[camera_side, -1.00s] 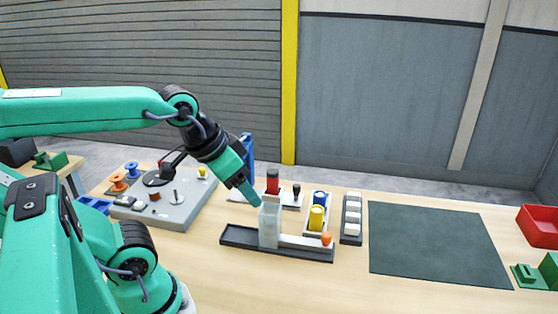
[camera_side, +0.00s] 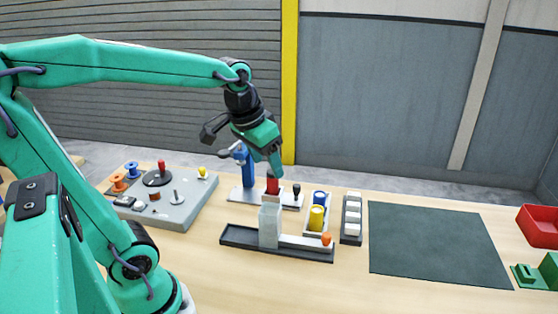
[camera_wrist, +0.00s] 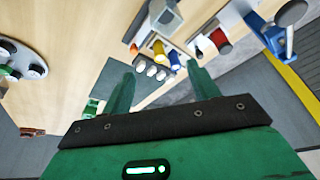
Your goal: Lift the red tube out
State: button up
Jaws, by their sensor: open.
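The red tube (camera_side: 272,184) stands upright behind the translucent block in the side view. Its base is partly hidden by that block. In the wrist view a red tube (camera_wrist: 221,40) shows up and to the right of the fingertips, not between them. My gripper (camera_side: 276,171) points down right by the tube's top in the side view; whether it touches cannot be told. In the wrist view my gripper (camera_wrist: 158,82) has its fingers apart with nothing between them.
A translucent block (camera_side: 269,226) stands on a dark tray (camera_side: 237,236) in front. A yellow tube (camera_side: 316,218) and a blue tube (camera_side: 319,197) stand to the right. The dark mat (camera_side: 437,245) is clear.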

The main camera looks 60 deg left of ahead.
jog(key=w+a+f+n+g, duration=0.1)
jog(key=w+a+f, duration=0.1)
jog(key=w+a, duration=0.25)
jog(key=w+a+f+g, duration=0.1)
jog(key=w+a+f, duration=0.2)
jog(key=w+a, duration=0.15)
jog(key=n+g, duration=0.2)
send_over(273, 181)
jog(key=shift+h, duration=0.3)
jog(key=f, duration=0.7)
jog(key=shift+w+a+f, duration=0.3)
jog(key=shift+a+f, duration=0.05)
jog(key=shift+a, duration=0.05)
jog(key=shift+w+a+f, duration=0.1)
jog(key=shift+a+f, duration=0.3)
jog(key=shift+f, duration=1.3)
jog(key=shift+f, duration=2.55)
jog(key=c, duration=1.1)
